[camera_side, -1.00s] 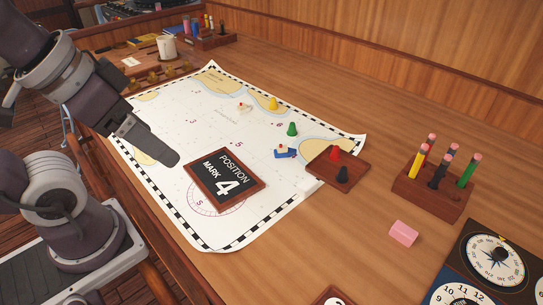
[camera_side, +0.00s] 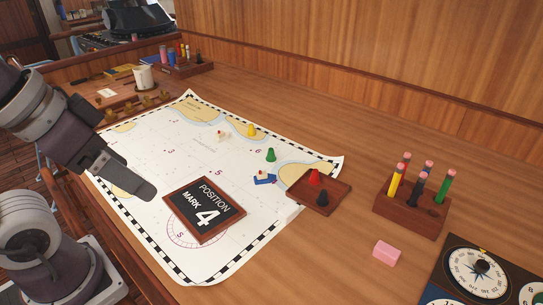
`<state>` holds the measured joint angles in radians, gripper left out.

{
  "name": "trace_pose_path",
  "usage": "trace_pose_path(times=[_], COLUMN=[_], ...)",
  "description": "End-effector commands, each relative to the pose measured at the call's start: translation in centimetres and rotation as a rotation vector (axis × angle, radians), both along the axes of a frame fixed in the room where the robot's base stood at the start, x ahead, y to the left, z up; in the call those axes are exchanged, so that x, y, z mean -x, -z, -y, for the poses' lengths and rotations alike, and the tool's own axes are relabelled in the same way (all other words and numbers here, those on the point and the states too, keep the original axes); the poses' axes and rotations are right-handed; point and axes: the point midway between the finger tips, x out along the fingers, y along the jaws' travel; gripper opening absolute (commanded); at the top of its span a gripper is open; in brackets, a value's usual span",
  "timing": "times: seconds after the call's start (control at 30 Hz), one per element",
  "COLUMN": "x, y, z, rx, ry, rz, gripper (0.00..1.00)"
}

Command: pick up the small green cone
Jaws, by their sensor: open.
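The small green cone (camera_side: 271,155) stands upright on the white chart (camera_side: 190,160), toward its right side. A small blue piece with a light top (camera_side: 264,179) lies just in front of it. A yellow cone (camera_side: 251,130) stands behind it to the left. My gripper (camera_side: 146,190) is over the left part of the chart, well to the left of the green cone and apart from it. It is open, and nothing shows between the fingers; its fingers overlap in this view.
A wooden tray (camera_side: 322,203) with a red and a black cone stands right of the green cone. The "Position Mark 4" board (camera_side: 204,209) lies on the chart between gripper and tray. A pencil block (camera_side: 411,215), pink eraser (camera_side: 386,253) and compass panel (camera_side: 477,274) are at right.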

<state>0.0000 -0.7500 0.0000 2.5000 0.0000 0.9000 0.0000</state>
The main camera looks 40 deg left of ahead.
Motion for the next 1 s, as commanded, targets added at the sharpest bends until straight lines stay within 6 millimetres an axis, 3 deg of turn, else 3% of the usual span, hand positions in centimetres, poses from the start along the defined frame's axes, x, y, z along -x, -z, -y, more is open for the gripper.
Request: trace_pose_path(times=[0.27, 0.47, 0.77, 0.87, 1.0], x=[0.0, 0.0, -0.5, -4.9, -16.0], y=[0.0, 0.0, 0.0, -0.1, 1.4], z=[0.0, 0.0, -0.3, -2.4, -7.7], rx=[0.0, 0.0, -0.009, -0.081, -0.245], ry=[0.0, 0.0, -0.005, -0.029, 0.01], rz=[0.0, 0.0, 0.004, 0.048, 0.177], gripper=[0.76, 0.41, 0.41, 0.41, 0.41])
